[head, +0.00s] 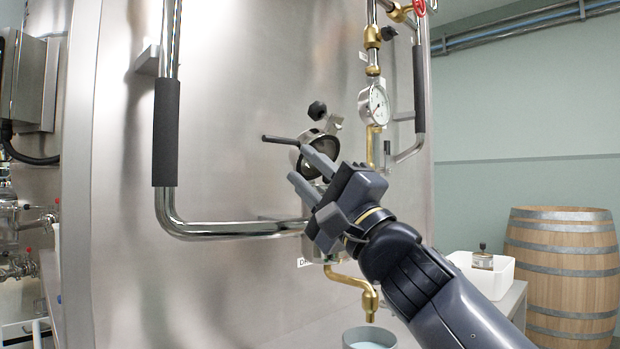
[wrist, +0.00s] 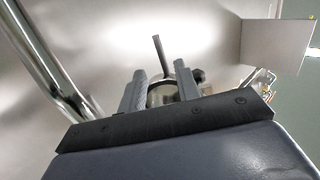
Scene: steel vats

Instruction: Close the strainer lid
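The strainer lid (head: 322,142) is a round steel disc on the front of the big steel vat, raised and facing towards me. A dark bar handle (head: 281,140) sticks out to its left and a black knob (head: 317,110) stands above it. My gripper (head: 299,164) is open and empty, its two fingers just in front of the lid; whether they touch it I cannot tell. In the wrist view, the lid (wrist: 161,93) shows between the fingers, with the handle (wrist: 157,50) rising beyond them. The strainer body below is mostly hidden by my gripper.
A bent steel rail (head: 190,225) with a black grip runs left of the strainer. A pressure gauge (head: 376,104) on brass piping is close on the right. A brass spout (head: 369,298) hangs below over a grey bucket (head: 369,338). A white bin (head: 486,272) and a barrel (head: 562,270) stand right.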

